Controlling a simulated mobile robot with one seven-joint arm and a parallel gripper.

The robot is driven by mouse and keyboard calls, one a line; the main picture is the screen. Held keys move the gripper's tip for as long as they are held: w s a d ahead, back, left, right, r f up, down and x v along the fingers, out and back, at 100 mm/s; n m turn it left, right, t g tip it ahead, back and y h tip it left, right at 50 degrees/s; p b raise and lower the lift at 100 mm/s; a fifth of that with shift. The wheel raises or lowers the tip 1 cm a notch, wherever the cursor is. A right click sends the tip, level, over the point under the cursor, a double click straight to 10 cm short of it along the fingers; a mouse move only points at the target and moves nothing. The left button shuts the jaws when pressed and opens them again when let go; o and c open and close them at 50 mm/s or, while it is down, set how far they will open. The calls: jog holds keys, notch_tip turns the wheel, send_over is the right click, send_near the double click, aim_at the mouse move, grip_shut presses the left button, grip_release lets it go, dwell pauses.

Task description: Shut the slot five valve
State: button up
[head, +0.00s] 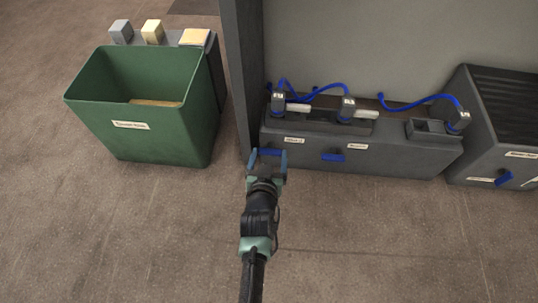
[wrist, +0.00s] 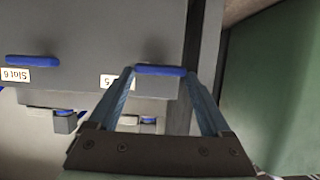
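The slot five valve is a blue bar handle (head: 270,152) on the front of the dark grey cabinet, at its left end. In the wrist view this blue handle (wrist: 160,70) lies crosswise, next to a white label (wrist: 108,82) on which a 5 shows. My gripper (head: 267,160) is open at the handle. In the wrist view one finger stands at each end of the handle; I cannot tell whether they touch it. A second blue handle (wrist: 32,61) beside the Slot 6 label also lies crosswise, and it shows in the head view (head: 333,157).
A grey upright post (head: 240,75) stands just left of the cabinet (head: 390,163). A green bin (head: 140,130) stands further left. Another dark unit (head: 500,165) stands at right. The floor in front is clear.

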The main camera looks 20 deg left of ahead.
jog(key=c, duration=0.4)
jog(key=shift+c, duration=0.2)
jog(key=shift+n+h, duration=0.3)
jog(key=shift+s+a+n+t+h, duration=0.15)
jog(key=shift+n+h, duration=0.1)
jog(key=shift+n, duration=0.2)
jog(key=shift+w+a+n+t+h, duration=0.15)
jog(key=shift+n+h, duration=0.1)
jog(key=shift+n, duration=0.2)
jog(key=n, duration=0.1)
jog(key=n+h, duration=0.1)
jog(key=shift+s+a+f+n+t+h, duration=0.2)
jog(key=shift+n+t+h, duration=0.1)
jog(key=shift+n+t, duration=0.1)
jog(key=n, duration=0.1)
jog(key=n+t+h, duration=0.1)
jog(key=n, duration=0.1)
jog(key=n+t+h, duration=0.1)
jog(key=shift+a+f+n, duration=0.25)
jog(key=shift+f+n, duration=0.1)
jog(key=shift+n, duration=0.05)
jog(key=shift+f+n+t+h, duration=0.2)
jog(key=shift+n+t, duration=0.15)
jog(key=shift+n, duration=0.5)
jog(key=shift+f+n+t+h, duration=0.1)
jog(key=shift+n+t+h, duration=0.2)
jog(key=shift+n, duration=0.55)
jog(key=shift+d, duration=0.1)
